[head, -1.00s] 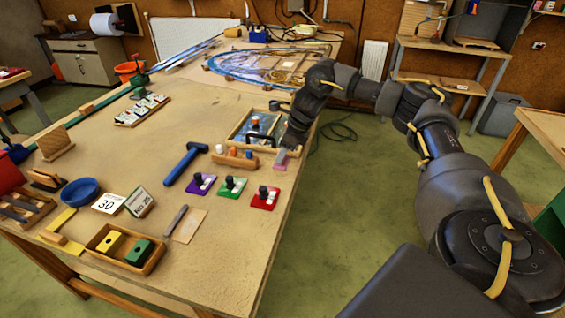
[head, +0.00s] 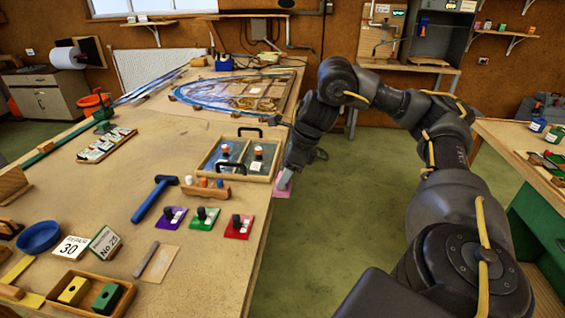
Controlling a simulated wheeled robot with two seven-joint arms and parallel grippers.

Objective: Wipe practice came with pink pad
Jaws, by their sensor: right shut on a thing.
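My right gripper (head: 289,167) points down at the table's right edge, just right of a wooden tray. It is shut on the pink pad (head: 283,185), which shows below its fingers. I cannot tell whether the pad touches the tabletop. A grey strip (head: 146,259) lies by a tan sheet (head: 162,264) near the front; I cannot tell whether it is the practice came. My left gripper is not in view.
Open floor lies right of the table.

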